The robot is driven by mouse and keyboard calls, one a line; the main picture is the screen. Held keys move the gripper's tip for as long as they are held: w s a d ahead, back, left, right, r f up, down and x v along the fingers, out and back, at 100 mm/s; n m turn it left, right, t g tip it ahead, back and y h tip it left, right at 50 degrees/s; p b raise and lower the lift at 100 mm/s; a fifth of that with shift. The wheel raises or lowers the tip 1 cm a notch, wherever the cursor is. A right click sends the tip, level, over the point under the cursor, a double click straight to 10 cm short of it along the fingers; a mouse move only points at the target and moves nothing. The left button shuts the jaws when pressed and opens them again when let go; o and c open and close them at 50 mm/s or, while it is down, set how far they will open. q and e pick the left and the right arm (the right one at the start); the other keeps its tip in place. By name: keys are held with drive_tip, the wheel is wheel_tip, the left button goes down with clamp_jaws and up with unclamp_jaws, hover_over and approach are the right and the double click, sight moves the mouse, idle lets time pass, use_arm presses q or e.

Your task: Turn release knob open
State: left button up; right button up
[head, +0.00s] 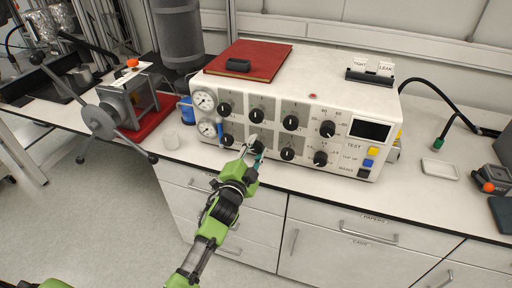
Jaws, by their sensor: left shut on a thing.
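The white control box (345,92) on the bench has two rows of black knobs on its front panel. The labels are too small to read, so I cannot tell which knob is marked release. My left gripper (256,149) reaches up from below and is shut on the lower-row knob, second from the left (257,142). The fingers partly cover this knob, and its pointer angle is hidden. Neighbouring lower-row knobs (287,154) and (227,140) stand close on both sides. My right gripper is not in view.
Two gauges (205,101) sit at the panel's left end, a dark display (370,130) and coloured buttons at its right. A red book (250,61) lies on top. A spoked-handle press (110,110) stands left. The bench at the box's right front is mostly clear.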

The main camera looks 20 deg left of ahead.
use_arm(q)
drive_tip(key=shift+n, duration=0.5)
drive_tip(key=o, duration=1.1)
drive_tip(key=s, duration=1.2)
drive_tip(key=shift+a, duration=0.2)
drive_tip(key=shift+f, duration=0.1)
